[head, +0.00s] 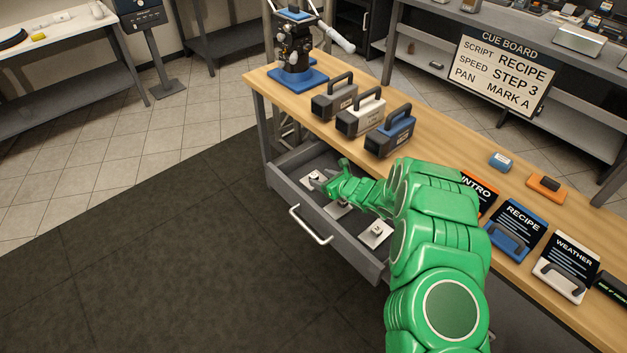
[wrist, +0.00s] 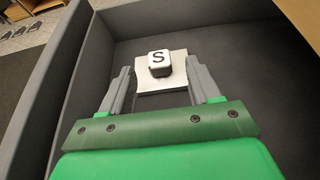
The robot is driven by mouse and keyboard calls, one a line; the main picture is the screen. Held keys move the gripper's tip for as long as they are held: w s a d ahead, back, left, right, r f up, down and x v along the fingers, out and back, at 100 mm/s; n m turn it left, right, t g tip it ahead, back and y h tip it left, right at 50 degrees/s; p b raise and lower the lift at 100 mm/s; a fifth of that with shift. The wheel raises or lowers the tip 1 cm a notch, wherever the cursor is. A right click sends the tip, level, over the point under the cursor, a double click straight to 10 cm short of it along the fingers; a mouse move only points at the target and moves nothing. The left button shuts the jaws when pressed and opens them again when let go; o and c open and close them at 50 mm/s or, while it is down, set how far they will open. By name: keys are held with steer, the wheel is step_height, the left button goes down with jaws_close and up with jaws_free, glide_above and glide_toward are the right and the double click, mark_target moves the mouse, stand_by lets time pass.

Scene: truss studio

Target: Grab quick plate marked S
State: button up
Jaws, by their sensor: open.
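The quick plate marked S (wrist: 150,98) is a pale square plate with a raised white block bearing a black S. It lies on the drawer floor in the wrist view, and shows beside my gripper in the head view (head: 311,181). My gripper (wrist: 162,82) is open, its two grey fingers on either side of the plate and block. I cannot tell whether they touch it. In the head view my gripper (head: 327,184) reaches down into the open drawer (head: 362,258). Another plate (head: 375,233) lies in the drawer's near end, and a middle one (head: 338,211) is partly hidden by my arm.
The drawer walls (wrist: 78,70) stand close around my gripper. On the wooden bench (head: 440,140) above are several battery-like packs (head: 388,133), a blue-based device (head: 297,78) and script cards (head: 517,228). A cue board (head: 505,72) reads RECIPE, STEP 3, MARK A.

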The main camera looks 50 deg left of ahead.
mark_target(315, 176)
steer(key=shift+x, duration=1.75)
steer(key=shift+s+r, duration=0.1)
jaws_close()
